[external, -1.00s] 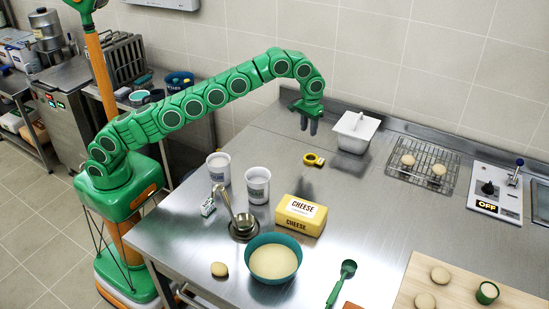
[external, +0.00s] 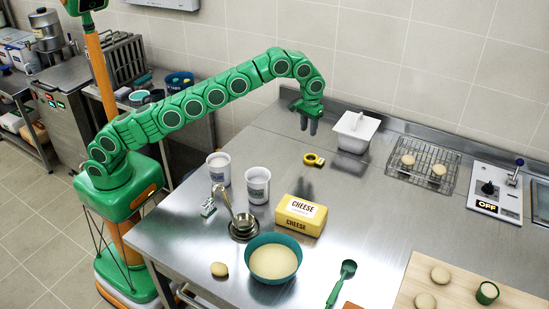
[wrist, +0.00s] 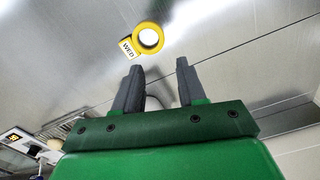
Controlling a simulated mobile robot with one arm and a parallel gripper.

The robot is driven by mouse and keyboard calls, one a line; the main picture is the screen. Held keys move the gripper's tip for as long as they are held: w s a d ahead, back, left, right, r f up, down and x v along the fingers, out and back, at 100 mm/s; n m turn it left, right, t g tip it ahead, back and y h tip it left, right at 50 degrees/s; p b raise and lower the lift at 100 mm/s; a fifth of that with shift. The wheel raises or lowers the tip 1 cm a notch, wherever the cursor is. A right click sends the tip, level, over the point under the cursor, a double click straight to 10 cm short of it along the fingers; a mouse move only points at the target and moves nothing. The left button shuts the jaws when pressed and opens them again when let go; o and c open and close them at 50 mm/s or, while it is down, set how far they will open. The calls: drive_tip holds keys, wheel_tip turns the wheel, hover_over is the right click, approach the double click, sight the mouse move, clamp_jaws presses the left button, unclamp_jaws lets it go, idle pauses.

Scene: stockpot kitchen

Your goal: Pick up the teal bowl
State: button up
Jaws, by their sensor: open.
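The teal bowl (external: 273,277) stands upright at the front of the steel counter in the external view and holds something pale cream. My gripper (external: 309,127) hangs with its fingers pointing down above the back of the counter, well behind and above the bowl. In the wrist view my gripper (wrist: 158,72) has its two grey fingers apart with nothing between them. The bowl does not show in the wrist view.
A yellow cheese block (external: 301,214), a ladle (external: 241,221) and white tubs (external: 257,186) stand close behind the bowl. A yellow tape roll (external: 313,159) lies near my gripper, beside a white container (external: 355,131).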

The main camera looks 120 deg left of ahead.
sight(268, 279)
idle(0.5)
